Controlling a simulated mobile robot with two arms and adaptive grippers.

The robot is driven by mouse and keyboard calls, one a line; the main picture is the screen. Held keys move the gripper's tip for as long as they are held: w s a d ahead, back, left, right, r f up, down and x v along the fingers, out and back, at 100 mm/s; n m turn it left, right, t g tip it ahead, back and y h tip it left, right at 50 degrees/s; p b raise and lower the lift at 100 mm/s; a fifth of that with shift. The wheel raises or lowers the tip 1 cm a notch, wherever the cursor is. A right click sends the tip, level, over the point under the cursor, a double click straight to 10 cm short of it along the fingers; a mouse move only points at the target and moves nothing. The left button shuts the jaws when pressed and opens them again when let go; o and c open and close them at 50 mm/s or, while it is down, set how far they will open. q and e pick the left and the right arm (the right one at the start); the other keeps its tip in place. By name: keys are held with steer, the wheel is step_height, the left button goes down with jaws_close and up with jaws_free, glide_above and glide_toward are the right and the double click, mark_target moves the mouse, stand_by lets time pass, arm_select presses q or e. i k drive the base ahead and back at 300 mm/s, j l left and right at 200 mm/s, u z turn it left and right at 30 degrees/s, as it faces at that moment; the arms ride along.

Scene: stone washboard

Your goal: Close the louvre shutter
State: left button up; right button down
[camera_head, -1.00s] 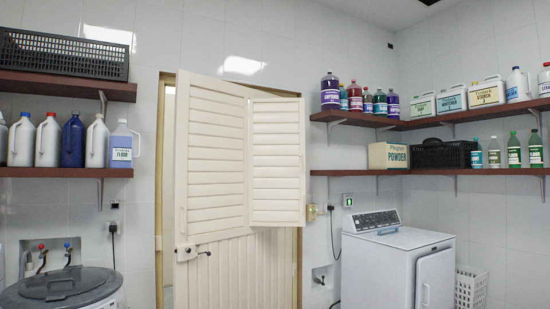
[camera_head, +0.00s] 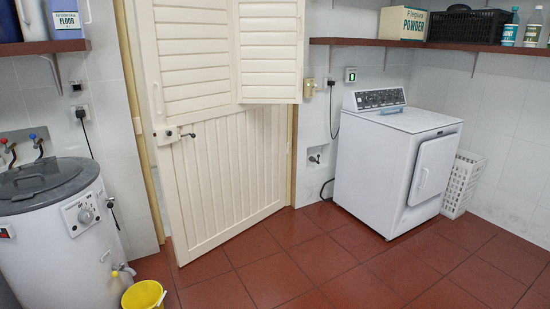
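The louvre shutter (camera_head: 269,52) is a cream slatted panel on the upper part of a cream door (camera_head: 226,168). It stands swung out from the door face, toward the camera, and its top is cut off by the frame. Fixed louvre slats (camera_head: 190,52) show on the door to its left. The door itself stands ajar in its frame, with a dark handle and a latch (camera_head: 170,135) at its left edge. Neither of my grippers is in view.
A white washing machine (camera_head: 62,240) with a yellow bucket (camera_head: 144,296) stands at the left. A white dryer (camera_head: 385,165) and a white basket (camera_head: 461,185) stand at the right. Shelves (camera_head: 340,42) hold bottles. The red tiled floor (camera_head: 300,262) before the door is clear.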

mark_target(269, 54)
steer(key=i+l, duration=0.15)
steer(key=i, duration=1)
steer(key=i+l+z, duration=0.1)
steer(key=i, duration=1.05)
steer(key=l, duration=0.1)
